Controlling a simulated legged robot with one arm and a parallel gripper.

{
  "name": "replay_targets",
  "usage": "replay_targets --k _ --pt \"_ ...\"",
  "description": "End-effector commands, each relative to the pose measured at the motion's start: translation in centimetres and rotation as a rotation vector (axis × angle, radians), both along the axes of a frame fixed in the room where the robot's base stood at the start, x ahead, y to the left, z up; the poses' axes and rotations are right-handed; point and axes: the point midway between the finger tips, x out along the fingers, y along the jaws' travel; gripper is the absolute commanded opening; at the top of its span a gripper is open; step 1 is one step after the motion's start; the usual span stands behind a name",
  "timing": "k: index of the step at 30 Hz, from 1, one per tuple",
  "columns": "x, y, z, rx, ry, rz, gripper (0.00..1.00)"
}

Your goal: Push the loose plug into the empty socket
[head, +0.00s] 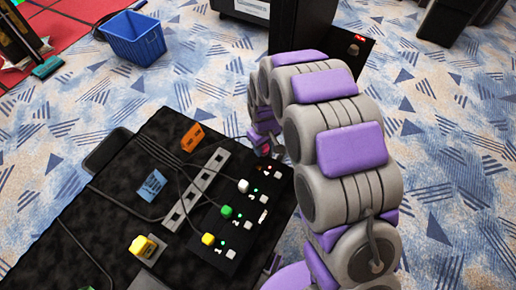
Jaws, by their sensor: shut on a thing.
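A black panel (229,258) carries a column of sockets with small lights. A white plug (243,186), a green plug (226,211) and a yellow plug (208,239) sit in it, with green lights beside them. At the panel's far end a red light (270,167) glows near a white button (277,175). My gripper (267,150) is low over this far end, shut on the loose plug. The arm and the fingers mostly hide the plug, and I cannot tell whether it touches the socket.
A grey power strip (195,188), an orange block (192,137), a blue block (151,185) and a yellow connector (143,246) lie left on the black table (110,225), among dark cables. A blue bin (135,38) stands on the floor beyond.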

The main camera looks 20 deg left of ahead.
Motion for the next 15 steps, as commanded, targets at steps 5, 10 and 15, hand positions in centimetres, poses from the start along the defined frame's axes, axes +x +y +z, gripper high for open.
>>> replay_targets --k 5,10,15 --pt "-1.1 1.4 -0.8 -0.001 0.001 0.049 0.00" --pt "-1.1 1.5 -1.3 -0.002 0.001 0.051 0.00" --pt "-1.1 1.4 -2.3 -0.001 0.002 0.050 0.00"
